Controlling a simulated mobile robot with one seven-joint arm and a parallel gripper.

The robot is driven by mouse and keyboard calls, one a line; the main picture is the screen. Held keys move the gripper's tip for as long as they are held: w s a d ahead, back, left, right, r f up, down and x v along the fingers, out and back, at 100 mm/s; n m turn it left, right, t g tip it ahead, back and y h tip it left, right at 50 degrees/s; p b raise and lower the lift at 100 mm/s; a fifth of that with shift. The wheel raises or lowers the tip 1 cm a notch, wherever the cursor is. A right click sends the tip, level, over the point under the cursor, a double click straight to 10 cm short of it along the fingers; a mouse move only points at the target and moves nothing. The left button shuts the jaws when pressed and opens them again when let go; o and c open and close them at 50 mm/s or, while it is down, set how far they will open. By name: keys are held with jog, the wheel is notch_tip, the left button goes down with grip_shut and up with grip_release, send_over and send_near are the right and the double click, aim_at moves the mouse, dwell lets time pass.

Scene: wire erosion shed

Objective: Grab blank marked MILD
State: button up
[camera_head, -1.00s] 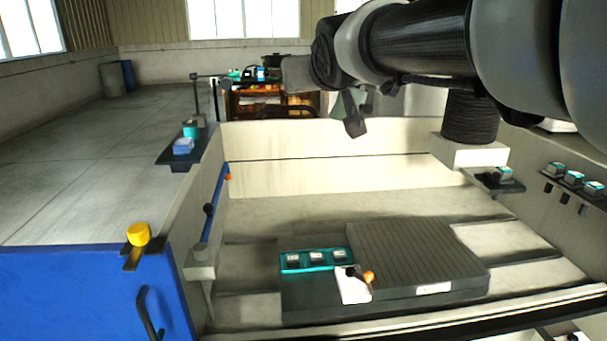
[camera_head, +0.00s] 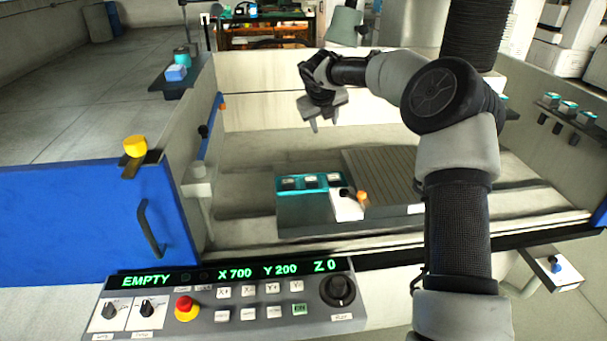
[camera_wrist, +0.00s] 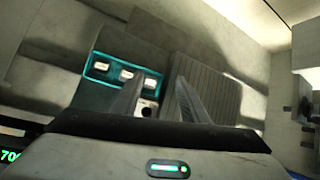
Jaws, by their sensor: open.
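Three small dark blanks with pale label tops sit in a row in a teal-edged tray (camera_head: 281,192) inside the machine tank. They are the left blank (camera_head: 288,183), the middle blank (camera_head: 311,181) and the right blank (camera_head: 333,178). The labels are too small to read, so I cannot tell which is marked MILD. In the wrist view the tray (camera_wrist: 91,72) lies beyond and left of my fingers, with the left blank (camera_wrist: 101,66) and middle blank (camera_wrist: 126,74) visible. My gripper (camera_head: 324,124) is open and empty, above and behind the tray, pointing down.
A ribbed plate (camera_head: 385,175) lies right of the tray. A white block with an orange knob (camera_head: 361,196) stands at the tray's right front. The control panel (camera_head: 235,300) reads EMPTY, X 700, Y 200, Z 0. The blue door (camera_head: 75,225) is at left.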

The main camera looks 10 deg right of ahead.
jog(key=s+a+f+m+g+y, duration=0.2)
jog(key=s+f+m+g, duration=0.1)
jog(key=f, duration=0.5)
send_near(312, 181)
jog(key=shift+b+x, duration=0.4)
jog(key=shift+x, duration=3.7)
jog(key=shift+s, duration=0.15)
jog(key=c, duration=1)
